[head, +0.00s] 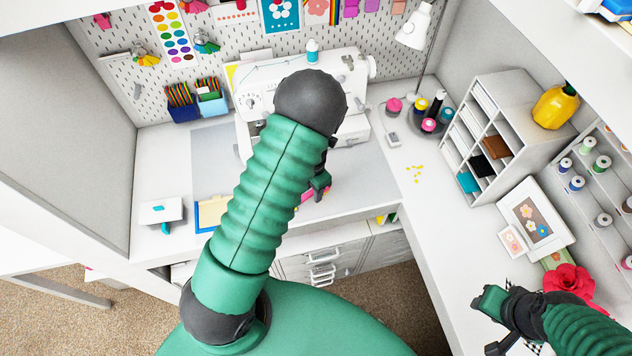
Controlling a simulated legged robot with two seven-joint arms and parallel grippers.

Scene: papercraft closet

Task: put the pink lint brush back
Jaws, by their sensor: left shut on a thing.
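My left gripper (320,188) is over the desk in front of the sewing machine, largely hidden behind my own forearm. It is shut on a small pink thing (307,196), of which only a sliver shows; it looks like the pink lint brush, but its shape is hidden. I cannot tell whether it touches the desk. My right gripper (490,318) is at the lower right over the side counter, near a red flower. Its fingers look spread, with nothing visible between them.
A white sewing machine (355,75) stands behind my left arm. A pegboard (125,72) with hanging tools is at the back. A round tray of bottles (430,112), a white cubby shelf (480,120) and a framed flower picture (537,217) line the right. The counter around yellow bits (414,173) is mostly clear.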

